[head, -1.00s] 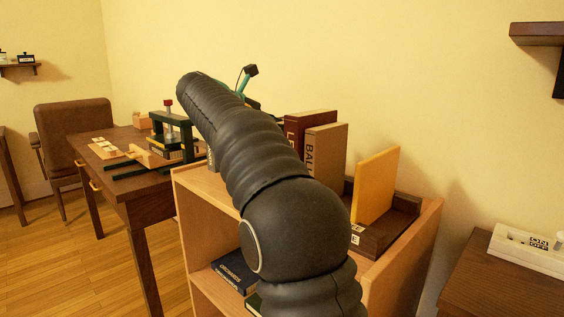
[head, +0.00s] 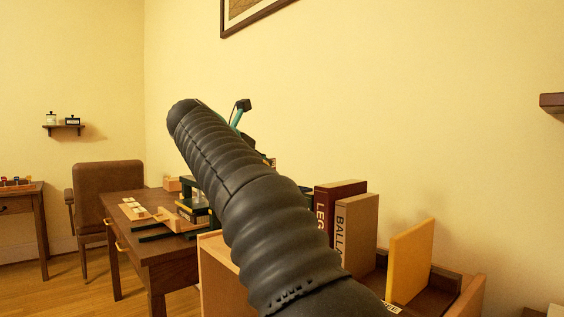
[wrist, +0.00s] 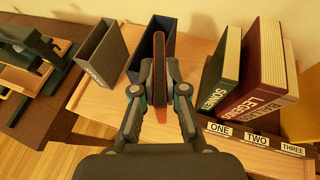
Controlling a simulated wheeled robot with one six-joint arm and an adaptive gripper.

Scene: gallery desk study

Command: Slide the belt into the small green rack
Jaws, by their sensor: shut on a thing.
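My gripper (wrist: 158,92) is shut on a slim, upright book-like thing (wrist: 158,50) with a dark edge and a reddish side. I see no looped strap that looks like a belt. The held thing is in front of an open dark upright holder (wrist: 140,64) on the wooden shelf top; I cannot tell whether it is inside it. A grey holder (wrist: 103,52) with a pale label stands just left. I cannot tell whether either is the green rack. In the head view my arm hides the gripper and the holders.
Books stand to the right: a green one (wrist: 222,68), a maroon one (wrist: 262,60) and a tan one (head: 357,232). Labels ONE, TWO, THREE (wrist: 256,140) line the shelf edge. A yellow panel (head: 410,262) stands further right. A dark green frame (wrist: 28,45) is on the desk (head: 150,258).

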